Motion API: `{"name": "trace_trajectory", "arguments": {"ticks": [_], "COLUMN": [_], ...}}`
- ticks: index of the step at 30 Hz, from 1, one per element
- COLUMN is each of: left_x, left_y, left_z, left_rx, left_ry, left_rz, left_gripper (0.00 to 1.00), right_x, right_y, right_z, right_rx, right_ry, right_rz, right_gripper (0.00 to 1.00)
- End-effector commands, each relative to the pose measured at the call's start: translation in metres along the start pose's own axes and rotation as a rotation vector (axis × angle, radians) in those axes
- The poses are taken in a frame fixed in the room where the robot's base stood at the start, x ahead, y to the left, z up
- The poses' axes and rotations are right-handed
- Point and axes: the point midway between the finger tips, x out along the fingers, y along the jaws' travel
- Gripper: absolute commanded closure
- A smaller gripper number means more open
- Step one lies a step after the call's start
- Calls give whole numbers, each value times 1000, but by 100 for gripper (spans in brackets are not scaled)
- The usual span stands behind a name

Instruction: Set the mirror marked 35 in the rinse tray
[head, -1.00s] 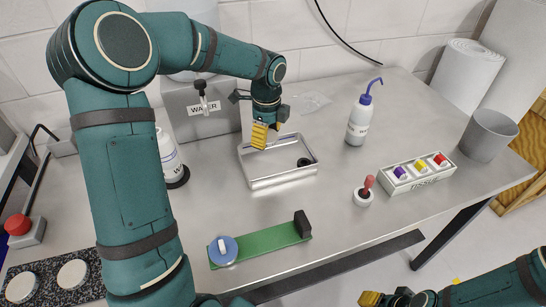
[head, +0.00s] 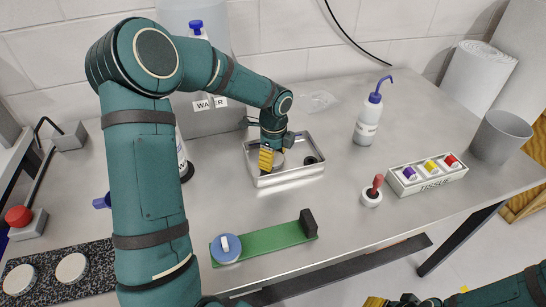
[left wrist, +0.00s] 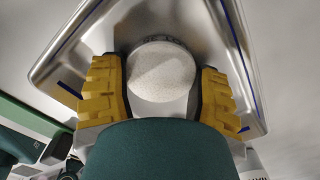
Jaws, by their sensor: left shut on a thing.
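My left gripper (head: 268,158) is down inside the metal rinse tray (head: 290,178) at the back of the bench. It is shut on a pale round disc, the mirror (head: 279,157). In the left wrist view the mirror (left wrist: 162,72) sits between the yellow fingers, low in the tray (left wrist: 90,45). No number can be read on it, and I cannot tell whether it touches the tray floor. My right gripper (head: 374,302) is at the bottom edge, cut off, its opening not clear.
Two pale discs (head: 72,267) lie on a dark speckled mat at left. A green strip (head: 268,240) with a blue knobbed disc and black block lies in front. A dark round piece (head: 310,160) is in the tray.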

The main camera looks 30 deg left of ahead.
Motion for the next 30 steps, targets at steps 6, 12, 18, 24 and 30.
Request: {"name": "trace_trajectory", "arguments": {"ticks": [6,12,18,24,30], "left_x": [2,2,-10,-48,-88], "left_y": [0,0,0,-1,0], "left_z": [0,0,0,0,0], "left_rx": [0,0,0,0,1], "left_ry": [0,0,-1,-1,-1], "left_rz": [0,0,-2,-4,-3], "left_gripper": [9,9,9,9,9], "right_x": [1,1,-3,-13,-22], "right_y": [0,0,-1,-5,-8], "right_z": [0,0,0,1,2], "right_rx": [0,0,0,1,2], "right_ry": [0,0,-1,-5,-10], "right_rz": [0,0,0,0,-1], "right_gripper": [53,53,53,53,53]}}
